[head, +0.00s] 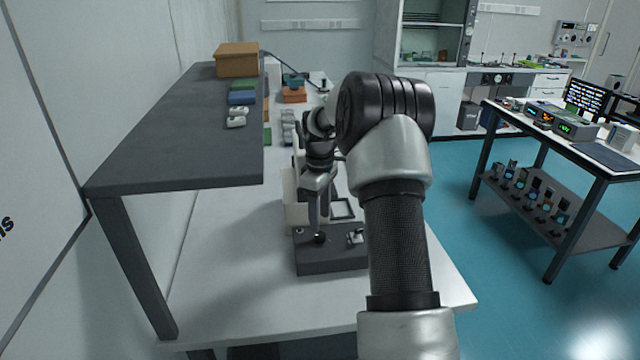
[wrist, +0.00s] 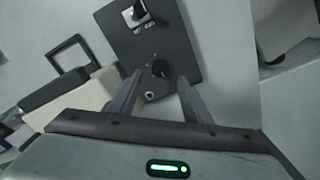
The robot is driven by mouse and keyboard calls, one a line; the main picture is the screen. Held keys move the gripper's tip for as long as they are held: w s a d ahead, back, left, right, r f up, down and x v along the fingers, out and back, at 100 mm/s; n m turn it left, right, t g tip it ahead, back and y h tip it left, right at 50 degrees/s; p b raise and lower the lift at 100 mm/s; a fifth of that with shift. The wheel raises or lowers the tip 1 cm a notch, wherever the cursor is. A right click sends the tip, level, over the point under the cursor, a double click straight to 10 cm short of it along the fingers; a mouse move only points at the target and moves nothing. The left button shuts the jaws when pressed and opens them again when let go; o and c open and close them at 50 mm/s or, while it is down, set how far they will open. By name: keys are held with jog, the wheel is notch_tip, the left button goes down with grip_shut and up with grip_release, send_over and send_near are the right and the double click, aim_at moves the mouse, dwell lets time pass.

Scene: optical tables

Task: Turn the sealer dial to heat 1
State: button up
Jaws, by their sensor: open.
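A dark grey control box (head: 332,262) sits on the white bench; in the wrist view its face (wrist: 190,40) carries a black round dial (wrist: 161,69) near its lower end. The dial (head: 320,238) is partly hidden by my gripper in the head view. My gripper (wrist: 160,79) is open, pointing down at the box, with one fingertip on each side of the dial in the picture. I cannot tell whether the fingers touch it. The dial's heat marks are too small to read. A silver-and-black control (wrist: 137,14) sits farther along the face.
A cream body with a dark bar (wrist: 70,95) and a dark square frame (wrist: 72,56) lie beside the box. A grey raised shelf (head: 190,140) overhangs the bench at left, holding a cardboard box (head: 237,60). Bare bench (head: 230,270) shows left of the control box.

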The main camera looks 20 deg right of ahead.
aim_at(320, 234)
notch_tip(320, 234, up, 12)
jog(key=shift+p, duration=0.3)
jog(key=shift+f, duration=0.1)
dwell(0.3)
